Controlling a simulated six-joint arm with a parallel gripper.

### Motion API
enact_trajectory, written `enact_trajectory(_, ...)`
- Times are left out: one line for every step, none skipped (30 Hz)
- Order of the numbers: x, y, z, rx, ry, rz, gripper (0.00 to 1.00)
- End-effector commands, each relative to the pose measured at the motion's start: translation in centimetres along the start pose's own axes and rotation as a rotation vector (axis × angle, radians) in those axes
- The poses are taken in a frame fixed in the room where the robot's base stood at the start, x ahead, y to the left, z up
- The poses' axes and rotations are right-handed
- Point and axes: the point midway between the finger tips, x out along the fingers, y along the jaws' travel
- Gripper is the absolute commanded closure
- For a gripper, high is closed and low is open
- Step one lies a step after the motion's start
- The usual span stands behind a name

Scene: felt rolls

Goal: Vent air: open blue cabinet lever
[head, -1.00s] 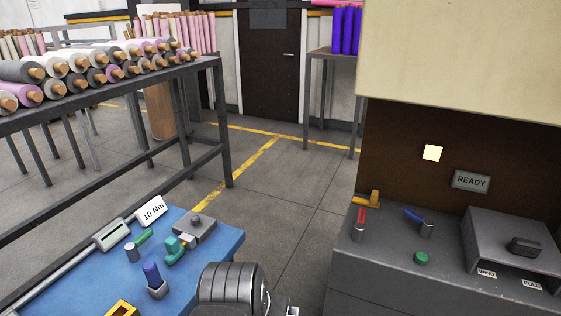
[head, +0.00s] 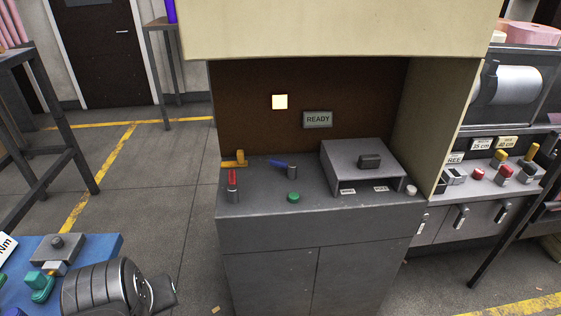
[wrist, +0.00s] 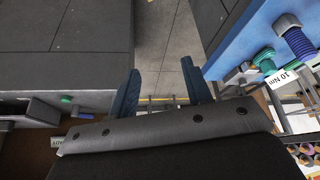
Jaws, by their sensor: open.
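The blue lever (head: 279,164) is a small handle on a grey post, on top of the grey cabinet (head: 270,236). The handle slants up and left from its post.
A red lever (head: 232,178), an orange valve (head: 235,160) and a green button (head: 293,197) stand near the blue lever. A grey box (head: 345,158) is to its right. A cream hood (head: 330,28) overhangs them. The blue bench (head: 105,245) is at left.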

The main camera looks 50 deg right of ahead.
Motion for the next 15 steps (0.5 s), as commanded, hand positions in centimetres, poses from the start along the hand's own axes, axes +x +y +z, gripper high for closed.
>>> enact_trajectory(-0.4, 0.6, -1.6, -0.003, -0.019, 0.005, 0.55)
enact_trajectory(-0.6, 1.0, -2.6, -0.008, -0.030, 0.007, 0.55)
enact_trajectory(-0.8, 1.6, -3.8, -0.017, -0.044, 0.009, 0.55)
enact_trajectory(-1.0, 2.0, -4.8, -0.023, -0.055, 0.011, 0.55)
enact_trajectory(-1.1, 2.5, -5.7, -0.030, -0.066, 0.012, 0.55)
enact_trajectory(-1.2, 3.1, -6.9, -0.038, -0.079, 0.013, 0.55)
enact_trajectory(-1.3, 3.6, -7.8, -0.045, -0.090, 0.013, 0.55)
enact_trajectory(-1.4, 4.2, -8.7, -0.051, -0.100, 0.013, 0.55)
enact_trajectory(-1.4, 4.9, -9.9, -0.060, -0.113, 0.012, 0.55)
enact_trajectory(-1.3, 5.5, -10.8, -0.064, -0.123, 0.010, 0.55)
enact_trajectory(-1.3, 6.1, -11.7, -0.071, -0.132, 0.009, 0.55)
enact_trajectory(-1.2, 7.0, -12.8, -0.079, -0.146, 0.006, 0.55)
enact_trajectory(-1.1, 7.6, -13.6, -0.085, -0.155, 0.003, 0.55)
enact_trajectory(-0.9, 8.3, -14.4, -0.090, -0.164, 0.001, 0.55)
enact_trajectory(-0.7, 9.3, -15.4, -0.098, -0.177, -0.003, 0.55)
